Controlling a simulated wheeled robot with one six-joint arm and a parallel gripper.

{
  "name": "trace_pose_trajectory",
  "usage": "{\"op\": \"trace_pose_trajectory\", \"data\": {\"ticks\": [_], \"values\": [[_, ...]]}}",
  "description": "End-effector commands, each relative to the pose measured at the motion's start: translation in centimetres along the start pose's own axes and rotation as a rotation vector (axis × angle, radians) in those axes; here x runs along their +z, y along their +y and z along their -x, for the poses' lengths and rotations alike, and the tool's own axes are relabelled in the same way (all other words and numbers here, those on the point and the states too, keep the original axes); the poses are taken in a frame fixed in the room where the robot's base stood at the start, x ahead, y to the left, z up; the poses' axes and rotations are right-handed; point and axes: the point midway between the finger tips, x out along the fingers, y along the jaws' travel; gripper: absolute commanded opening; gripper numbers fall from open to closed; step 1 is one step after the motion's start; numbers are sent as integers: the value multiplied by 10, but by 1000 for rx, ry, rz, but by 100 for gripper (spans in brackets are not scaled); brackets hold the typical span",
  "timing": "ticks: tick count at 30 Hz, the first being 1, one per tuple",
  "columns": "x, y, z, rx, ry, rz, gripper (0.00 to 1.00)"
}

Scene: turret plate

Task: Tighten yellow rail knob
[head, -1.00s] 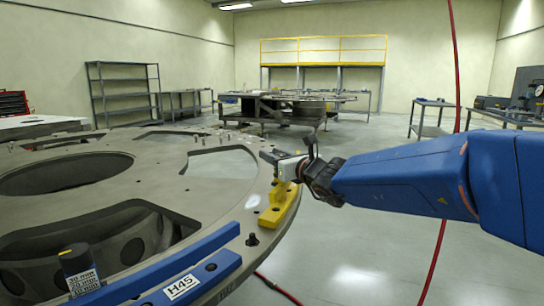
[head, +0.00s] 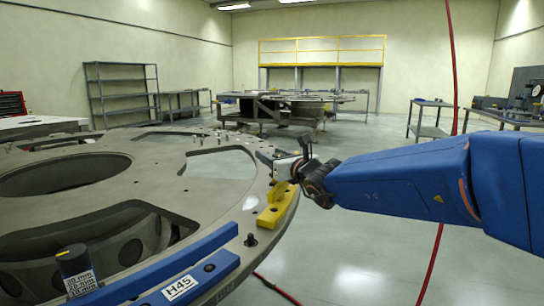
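The yellow rail piece (head: 272,212) sits on the right rim of the big grey turret plate (head: 190,205). My gripper (head: 272,162) reaches in from the right and is just above the far end of the yellow piece. Whether the fingers are open or shut on something cannot be told at this size.
A blue rail labelled H45 (head: 218,266) lies on the plate's near edge, with a dark labelled cylinder (head: 74,262) beside it. A red hose (head: 443,205) hangs at the right.

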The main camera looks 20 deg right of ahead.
Motion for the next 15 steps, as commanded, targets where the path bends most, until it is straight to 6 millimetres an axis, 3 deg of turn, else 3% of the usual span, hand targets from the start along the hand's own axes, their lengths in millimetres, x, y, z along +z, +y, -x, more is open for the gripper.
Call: {"op": "trace_pose_trajectory", "data": {"ticks": [10,15], "values": [[0,0,1,0,1,0,48],[0,0,14,-1,0,0,48]]}}
